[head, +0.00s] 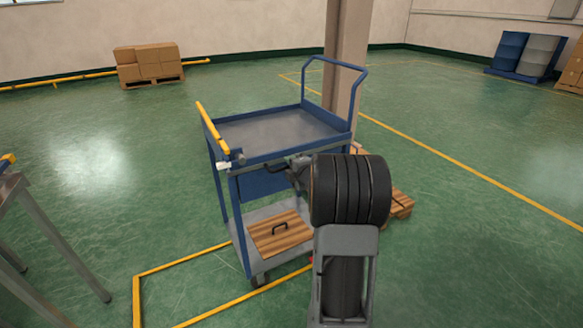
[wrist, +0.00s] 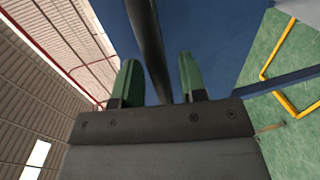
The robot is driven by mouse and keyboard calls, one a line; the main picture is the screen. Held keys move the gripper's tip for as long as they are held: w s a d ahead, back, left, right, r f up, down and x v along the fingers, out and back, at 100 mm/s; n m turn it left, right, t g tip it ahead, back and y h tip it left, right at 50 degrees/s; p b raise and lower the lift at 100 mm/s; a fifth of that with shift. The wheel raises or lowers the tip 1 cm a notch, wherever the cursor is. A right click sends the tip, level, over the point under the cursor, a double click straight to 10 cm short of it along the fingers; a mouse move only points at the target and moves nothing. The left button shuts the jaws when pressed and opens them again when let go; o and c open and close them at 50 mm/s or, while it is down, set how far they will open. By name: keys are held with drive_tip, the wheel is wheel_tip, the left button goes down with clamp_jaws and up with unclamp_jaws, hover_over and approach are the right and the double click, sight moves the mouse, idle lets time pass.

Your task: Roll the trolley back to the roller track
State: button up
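The blue trolley (head: 272,130) stands upright on the green floor, with a grey top deck and a lower shelf. A yellow bar (head: 212,127) runs along its left edge, and a tall blue push frame rises at its far right. My gripper (head: 293,170) is at the trolley's near side, just below the top deck, partly hidden by my arm. In the wrist view, its green fingers (wrist: 159,62) stand apart on both sides of a dark bar (wrist: 150,35), with small gaps showing. A metal-legged frame (head: 45,225) at the left edge may be the roller track; most is out of view.
Yellow floor lines (head: 165,264) mark a corner around the trolley's near left. A pillar (head: 347,50) and a pallet (head: 400,203) stand close behind the trolley. Floor left of it is clear.

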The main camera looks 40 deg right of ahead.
clamp_jaws()
idle(0.3)
idle(0.3)
